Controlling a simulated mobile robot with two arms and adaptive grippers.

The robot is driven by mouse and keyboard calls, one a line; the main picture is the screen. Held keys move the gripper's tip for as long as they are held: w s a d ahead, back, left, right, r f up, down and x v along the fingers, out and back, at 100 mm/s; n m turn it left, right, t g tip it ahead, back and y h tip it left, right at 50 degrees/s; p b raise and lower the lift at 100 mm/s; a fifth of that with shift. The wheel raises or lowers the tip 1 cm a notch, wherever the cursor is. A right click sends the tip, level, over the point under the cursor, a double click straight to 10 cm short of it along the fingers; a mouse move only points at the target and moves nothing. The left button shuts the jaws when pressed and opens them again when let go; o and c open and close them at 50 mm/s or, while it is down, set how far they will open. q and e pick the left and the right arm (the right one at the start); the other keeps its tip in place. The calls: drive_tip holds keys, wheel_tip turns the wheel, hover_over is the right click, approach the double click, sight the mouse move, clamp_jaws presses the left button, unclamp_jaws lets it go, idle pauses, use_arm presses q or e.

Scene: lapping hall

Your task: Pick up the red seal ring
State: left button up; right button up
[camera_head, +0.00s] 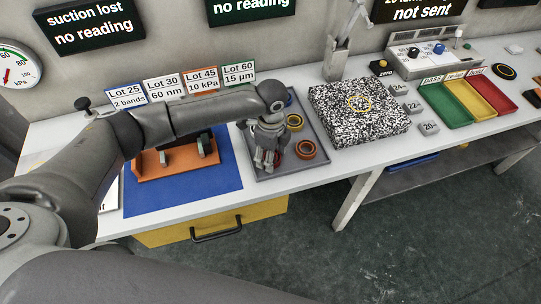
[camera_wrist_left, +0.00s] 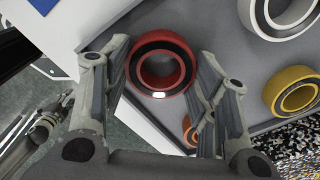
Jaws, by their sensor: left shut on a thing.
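The red seal ring (camera_wrist_left: 162,36) is between the two fingers of my left gripper (camera_wrist_left: 162,75) in the left wrist view, with the fingers closed on its sides. It has a dark band inside its red rim and a small white glint on its near edge. In the head view my left gripper (camera_head: 265,163) points down over the grey tray (camera_head: 262,173), near its left side. There the fingers mostly hide the red ring. I cannot tell whether the ring touches the tray.
An orange ring (camera_head: 306,149) and a yellow ring (camera_head: 294,122) lie on the tray to the right. A white ring (camera_wrist_left: 285,27) shows in the wrist view. A speckled granite block (camera_head: 345,125) stands right of the tray; an orange stand (camera_head: 150,165) on a blue mat (camera_head: 200,195) is left.

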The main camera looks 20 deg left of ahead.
use_arm(q)
drive_tip(key=shift+r, duration=0.2)
wheel_tip(320, 180, up, 2)
drive_tip(key=shift+w+r+b, duration=0.1)
drive_tip(key=shift+w+b, duration=0.05)
drive_tip(key=shift+b, duration=0.35)
drive_tip(key=s+a+r, duration=0.2)
drive_tip(key=s+r, duration=0.3)
drive_tip(key=s, duration=0.1)
drive_tip(key=s+a+r+b, duration=0.1)
drive_tip(key=s+a+r, duration=0.1)
drive_tip(key=s+r, duration=0.3)
drive_tip(key=shift+s+a, duration=0.3)
drive_tip(key=shift+s, duration=0.9)
